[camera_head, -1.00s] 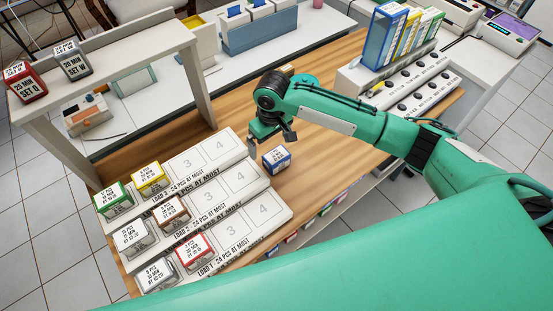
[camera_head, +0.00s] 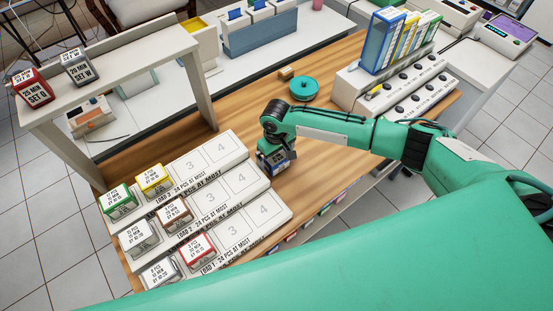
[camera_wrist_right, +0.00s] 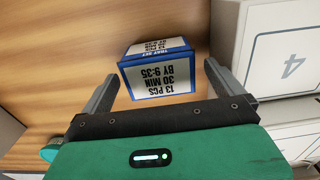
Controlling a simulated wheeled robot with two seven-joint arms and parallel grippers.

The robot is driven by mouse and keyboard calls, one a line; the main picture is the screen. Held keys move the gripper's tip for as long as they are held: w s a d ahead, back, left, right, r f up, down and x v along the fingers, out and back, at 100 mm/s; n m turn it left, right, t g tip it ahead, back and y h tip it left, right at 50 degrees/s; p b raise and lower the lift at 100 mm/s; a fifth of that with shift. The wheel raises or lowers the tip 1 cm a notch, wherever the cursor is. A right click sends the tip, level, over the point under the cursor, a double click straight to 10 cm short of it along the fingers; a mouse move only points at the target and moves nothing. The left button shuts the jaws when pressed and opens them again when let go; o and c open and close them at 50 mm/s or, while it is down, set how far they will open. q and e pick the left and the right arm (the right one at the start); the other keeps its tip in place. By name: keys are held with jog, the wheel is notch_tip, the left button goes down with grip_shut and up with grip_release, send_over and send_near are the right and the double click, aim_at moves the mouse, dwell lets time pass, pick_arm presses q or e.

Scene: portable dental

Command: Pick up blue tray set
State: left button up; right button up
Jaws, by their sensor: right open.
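The blue tray set (camera_head: 279,164) is a small box with a blue edge and a white printed label. It stands on the wooden table, just right of the white numbered racks. My right gripper (camera_head: 268,160) is over it and hides part of it in the head view. In the right wrist view the blue tray set (camera_wrist_right: 157,72) sits ahead of and between the two spread fingers of my right gripper (camera_wrist_right: 168,88). The fingers are open, with a gap to the box on the right side. My left gripper is not in view.
White stepped racks (camera_head: 233,210) with several coloured boxes stand at the left; a rack edge is close to the right finger in the wrist view. A teal round object (camera_head: 303,88) and a white knobbed unit (camera_head: 400,85) with binders stand behind. Bare table lies between.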

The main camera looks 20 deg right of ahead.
aim_at(277, 157)
jog(key=shift+f, duration=1.6)
jog(key=c, duration=1.1)
jog(key=shift+c, duration=0.5)
jog(key=shift+r, duration=0.15)
